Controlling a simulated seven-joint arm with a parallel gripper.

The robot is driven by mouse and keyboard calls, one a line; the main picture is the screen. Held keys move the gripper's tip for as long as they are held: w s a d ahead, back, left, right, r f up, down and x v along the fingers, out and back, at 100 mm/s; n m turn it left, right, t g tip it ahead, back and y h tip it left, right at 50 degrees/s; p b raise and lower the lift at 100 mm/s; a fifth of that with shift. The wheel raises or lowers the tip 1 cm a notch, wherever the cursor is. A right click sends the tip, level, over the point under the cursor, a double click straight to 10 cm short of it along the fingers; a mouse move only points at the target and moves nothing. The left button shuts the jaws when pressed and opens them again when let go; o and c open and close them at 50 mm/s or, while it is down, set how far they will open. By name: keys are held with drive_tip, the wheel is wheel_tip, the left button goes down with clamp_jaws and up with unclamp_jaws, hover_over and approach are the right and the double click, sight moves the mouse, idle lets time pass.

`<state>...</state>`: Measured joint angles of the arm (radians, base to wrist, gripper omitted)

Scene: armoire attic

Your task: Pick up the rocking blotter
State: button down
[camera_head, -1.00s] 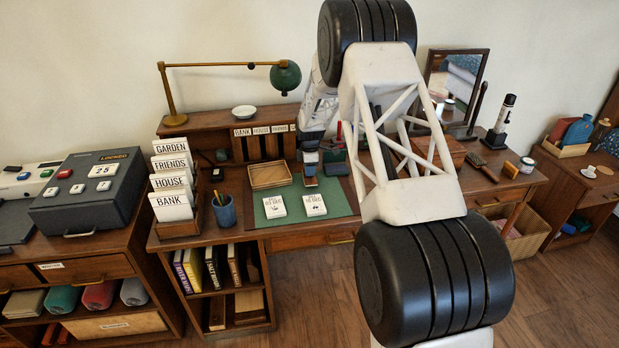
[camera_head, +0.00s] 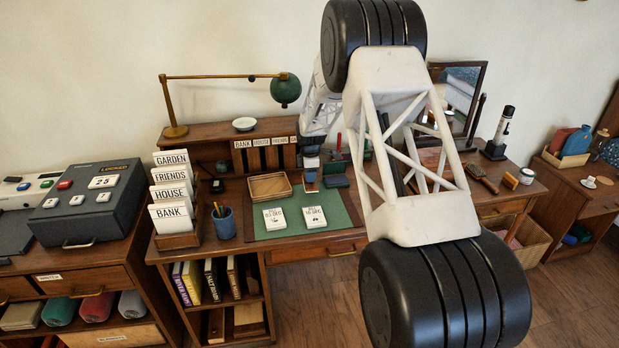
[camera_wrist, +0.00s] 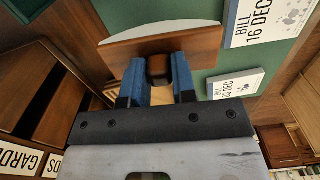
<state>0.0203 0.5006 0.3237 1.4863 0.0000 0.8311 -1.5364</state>
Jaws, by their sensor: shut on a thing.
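The rocking blotter (camera_wrist: 165,47) is a wooden block with a pale curved edge and a dark round knob (camera_wrist: 158,68). In the wrist view my gripper (camera_wrist: 158,78) has its blue fingers closed on either side of that knob. In the head view my gripper (camera_head: 311,162) is over the back of the green desk mat (camera_head: 335,208), with the small brown blotter (camera_head: 311,183) below its fingertips. The gap between blotter and mat is too small to judge. My own arm hides the right part of the desk.
A wooden tray (camera_head: 270,186) stands left of the blotter, and a dark block (camera_head: 337,181) close on its right. Two bill cards (camera_head: 274,219) lie in front on the mat. The letter rack (camera_head: 265,155) rises behind. A pencil cup (camera_head: 223,222) stands further left.

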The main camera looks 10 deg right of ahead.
drive_tip(key=s, duration=0.5)
drive_tip(key=s+r, duration=0.1)
drive_tip(key=s, duration=0.8)
drive_tip(key=shift+s+a+r, duration=0.15)
drive_tip(key=shift+s+r, duration=0.05)
drive_tip(key=shift+s, duration=0.1)
drive_tip(key=c, duration=1.5)
unclamp_jaws()
drive_tip(key=shift+c, duration=1.3)
drive_tip(key=shift+w+a+r, duration=0.15)
drive_tip(key=shift+r, duration=0.6)
drive_tip(key=shift+w+a+r, duration=0.15)
drive_tip(key=shift+r, duration=0.65)
drive_tip(key=shift+w+a+r, duration=0.15)
drive_tip(key=shift+r, duration=0.6)
